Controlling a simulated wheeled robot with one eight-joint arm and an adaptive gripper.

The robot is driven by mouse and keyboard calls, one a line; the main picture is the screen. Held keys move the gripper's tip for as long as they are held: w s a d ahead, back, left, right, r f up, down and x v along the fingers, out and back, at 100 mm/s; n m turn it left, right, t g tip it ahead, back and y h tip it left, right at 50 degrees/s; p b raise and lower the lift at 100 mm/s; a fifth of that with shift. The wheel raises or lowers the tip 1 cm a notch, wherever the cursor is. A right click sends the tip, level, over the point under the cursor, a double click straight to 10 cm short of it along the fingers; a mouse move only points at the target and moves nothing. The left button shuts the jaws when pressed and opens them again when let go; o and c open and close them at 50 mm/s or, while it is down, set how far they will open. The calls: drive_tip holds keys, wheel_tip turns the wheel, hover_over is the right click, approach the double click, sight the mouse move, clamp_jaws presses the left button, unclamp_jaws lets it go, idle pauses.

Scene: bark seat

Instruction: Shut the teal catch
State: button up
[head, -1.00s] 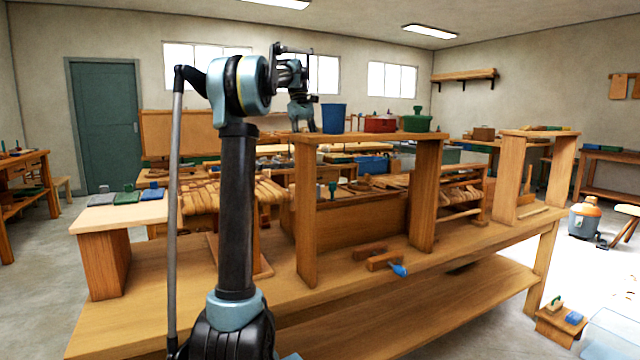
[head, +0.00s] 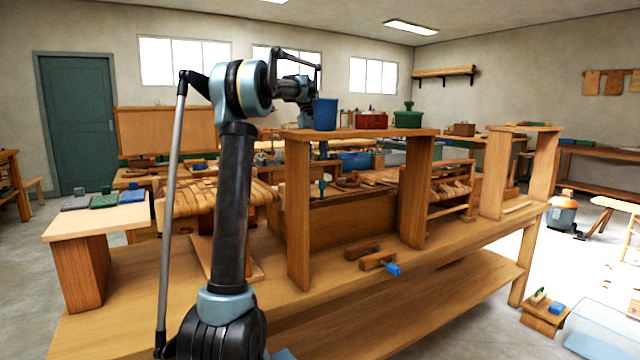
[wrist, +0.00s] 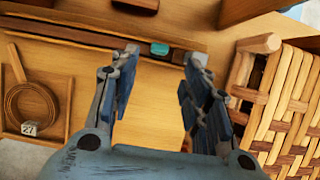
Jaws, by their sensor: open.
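A small teal block (wrist: 159,48), which looks like the teal catch, sits on a dark strip along a wooden edge in the wrist view. My gripper (wrist: 163,57) is open and empty, with its two fingers spread on either side of the line to the teal block. The block lies beyond the fingertips, and I cannot tell how far. Whether the catch is open or shut is not clear. In the head view my gripper is mostly hidden behind the blue bucket and shelf. A small teal-green upright piece (head: 322,186) shows there between the shelf posts; I cannot tell if it is the catch.
A woven bark seat (wrist: 288,105) is close on the right in the wrist view. A coil (wrist: 32,107) lies in a tray at left. The raised shelf (head: 360,133) carries a blue bucket (head: 325,114), red box (head: 371,120) and green box (head: 408,118). Wooden clamps lie on the bench (head: 330,285).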

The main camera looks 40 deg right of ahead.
sight(322, 185)
drive_tip(key=x, duration=1)
drive_tip(key=shift+s+a+f, duration=0.1)
drive_tip(key=shift+f, duration=0.15)
drive_tip(key=shift+c, duration=0.5)
clamp_jaws()
